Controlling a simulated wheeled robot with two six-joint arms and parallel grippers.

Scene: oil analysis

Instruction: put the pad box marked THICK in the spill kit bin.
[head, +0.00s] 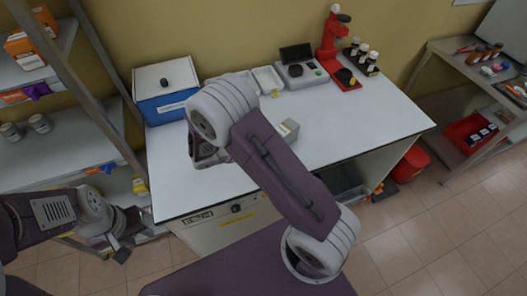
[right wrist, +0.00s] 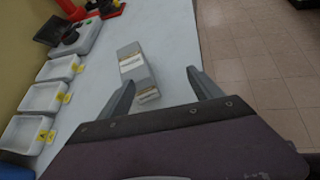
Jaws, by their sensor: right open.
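A grey box with pale labels (head: 289,131) stands on the white bench; the lettering is too small to read. It also shows in the right wrist view (right wrist: 131,50), just beyond my right gripper (right wrist: 160,78), which is open and empty with its left finger overlapping the box in the picture. In the head view my right arm hides that gripper. My left gripper (head: 120,247) hangs low at the left, off the bench; its jaws are too small to read. A red bin (head: 409,167) stands on the floor right of the bench; no marking is readable.
A blue box with a white lid (head: 165,92), white trays (head: 267,79), a grey instrument (head: 301,73) and a red stand (head: 329,50) line the bench's back. A dark open container (head: 343,182) sits under the bench. The bench's right part is clear. Shelves flank both sides.

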